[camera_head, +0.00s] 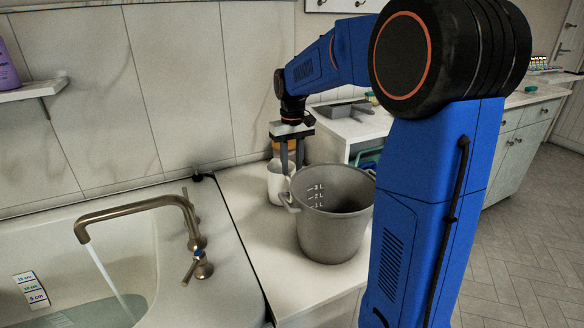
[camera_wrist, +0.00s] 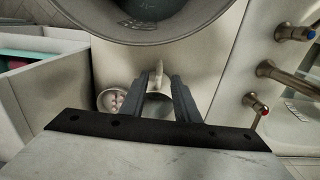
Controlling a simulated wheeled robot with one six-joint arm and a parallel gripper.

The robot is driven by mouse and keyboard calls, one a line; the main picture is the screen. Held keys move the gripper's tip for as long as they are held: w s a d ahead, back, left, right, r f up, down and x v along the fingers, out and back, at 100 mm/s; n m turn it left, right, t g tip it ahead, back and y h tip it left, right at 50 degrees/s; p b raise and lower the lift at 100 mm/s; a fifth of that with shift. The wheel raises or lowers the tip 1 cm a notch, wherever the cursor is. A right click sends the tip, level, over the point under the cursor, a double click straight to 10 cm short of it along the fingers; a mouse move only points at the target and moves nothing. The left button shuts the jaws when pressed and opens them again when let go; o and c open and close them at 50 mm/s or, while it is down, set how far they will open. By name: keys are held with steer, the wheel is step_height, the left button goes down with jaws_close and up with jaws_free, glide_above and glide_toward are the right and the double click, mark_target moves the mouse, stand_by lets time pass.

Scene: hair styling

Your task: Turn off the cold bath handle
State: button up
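The cold bath handle (camera_head: 198,256) is a bronze lever with a blue mark, on the bath rim in front of the spout. It also shows at the top right of the wrist view (camera_wrist: 308,34). The bronze spout (camera_head: 135,207) runs a stream of water into the bath (camera_head: 150,235). A red-marked handle (camera_wrist: 256,104) sits on the spout's other side. My gripper (camera_head: 292,170) points down, right of and behind the taps, fingers apart. A white mug (camera_head: 278,188) is below or between the fingers; whether they touch it I cannot tell.
A grey bucket (camera_head: 335,220) with litre marks stands on the white counter (camera_head: 262,240), close to my gripper. A small bowl (camera_wrist: 111,99) is beside the fingers in the wrist view. A shelf (camera_head: 35,90) with a purple bottle (camera_head: 7,68) is on the wall.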

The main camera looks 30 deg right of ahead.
mark_target(193, 270)
jaws_close()
steer(key=s+a+n, duration=0.2)
steer(key=a+n, duration=0.1)
steer(key=a, duration=0.8)
steer(key=s+a+n, duration=0.2)
steer(key=a, duration=0.9)
steer(key=s+a+n+g+h, duration=0.1)
steer(key=s+a+n, duration=0.1)
steer(key=a, duration=0.9)
steer(key=shift+s+a+r+n, duration=0.1)
steer(key=shift+a+r+n, duration=0.3)
steer(key=shift+n, duration=0.4)
steer(key=s+a+n+h, duration=0.1)
steer(key=s+a+n, duration=0.2)
steer(key=s+a, duration=0.55)
steer(key=s+d+f, duration=0.2)
steer(key=d+f, duration=0.1)
steer(key=f, duration=0.7)
steer(key=shift+d, duration=0.2)
